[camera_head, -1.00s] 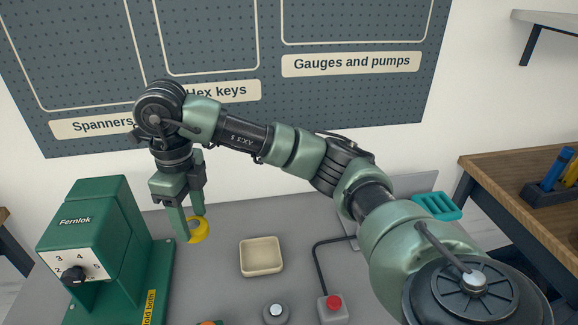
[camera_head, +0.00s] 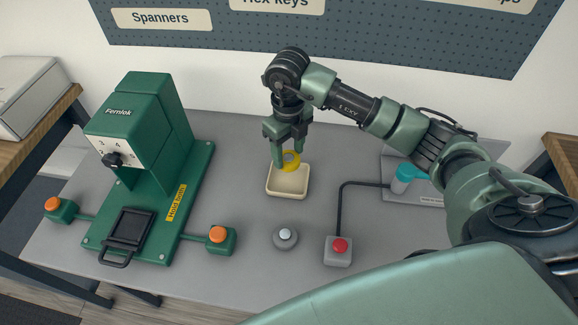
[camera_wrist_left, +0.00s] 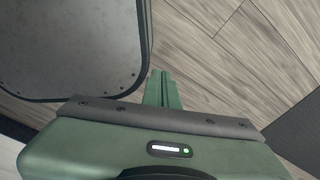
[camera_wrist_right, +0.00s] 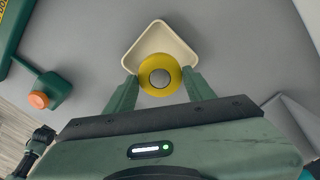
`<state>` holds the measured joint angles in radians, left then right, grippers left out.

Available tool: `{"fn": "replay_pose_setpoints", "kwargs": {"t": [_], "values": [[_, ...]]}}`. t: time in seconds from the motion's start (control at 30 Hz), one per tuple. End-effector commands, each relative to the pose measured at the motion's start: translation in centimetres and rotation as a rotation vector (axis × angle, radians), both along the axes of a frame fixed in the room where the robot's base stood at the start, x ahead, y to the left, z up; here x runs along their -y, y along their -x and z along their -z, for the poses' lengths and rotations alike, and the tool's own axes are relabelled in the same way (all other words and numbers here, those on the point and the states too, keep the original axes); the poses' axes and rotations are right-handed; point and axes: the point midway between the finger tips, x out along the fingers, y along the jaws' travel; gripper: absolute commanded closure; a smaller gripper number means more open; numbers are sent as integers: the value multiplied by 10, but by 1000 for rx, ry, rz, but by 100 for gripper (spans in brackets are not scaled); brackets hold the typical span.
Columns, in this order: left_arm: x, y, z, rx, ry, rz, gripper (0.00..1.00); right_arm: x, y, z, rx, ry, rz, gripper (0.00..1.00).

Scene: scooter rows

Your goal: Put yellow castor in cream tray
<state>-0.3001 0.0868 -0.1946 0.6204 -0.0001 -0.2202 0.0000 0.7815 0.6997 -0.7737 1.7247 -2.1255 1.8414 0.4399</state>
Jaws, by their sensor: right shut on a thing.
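The yellow castor (camera_head: 291,161), a yellow ring with a grey centre in the right wrist view (camera_wrist_right: 160,76), is held between the fingers of my right gripper (camera_head: 286,158). The cream tray (camera_head: 288,188) is a shallow square dish on the grey bench. The castor is at the tray's back edge in the head view and covers the tray's near corner in the right wrist view (camera_wrist_right: 158,38). It appears to be above the tray; its exact height is hard to tell. My left gripper (camera_wrist_left: 162,78) is shut and empty over the floor, out of the head view.
A green press (camera_head: 142,140) with orange buttons stands left on the bench. A grey round knob (camera_head: 285,237) and a red-button box (camera_head: 339,250) sit in front of the tray. A teal-topped cup (camera_head: 403,177) stands at the right. Bench between press and tray is clear.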

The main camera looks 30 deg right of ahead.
Motion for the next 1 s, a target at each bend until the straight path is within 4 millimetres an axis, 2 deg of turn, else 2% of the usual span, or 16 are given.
{"fn": "replay_pose_setpoints", "kwargs": {"t": [0.1, 0.27, 0.53, 0.97, 1.0], "values": [[3, 0, -5, 0, 4, 2, 100, 0, 1, 21, -3, 1, 0, 92], [9, 0, -7, 0, 11, 5, 100, -1, 0, 34, 1, -1, -1, 92], [10, 0, -13, -1, 12, 5, 100, -1, 0, 70, -1, -1, -1, 92], [9, 0, -9, 0, 10, 3, 100, 0, -1, 80, 2, -1, -2, 92], [9, 0, -10, 0, 10, 3, 100, 0, 0, 79, 2, -1, -2, 41]]}}
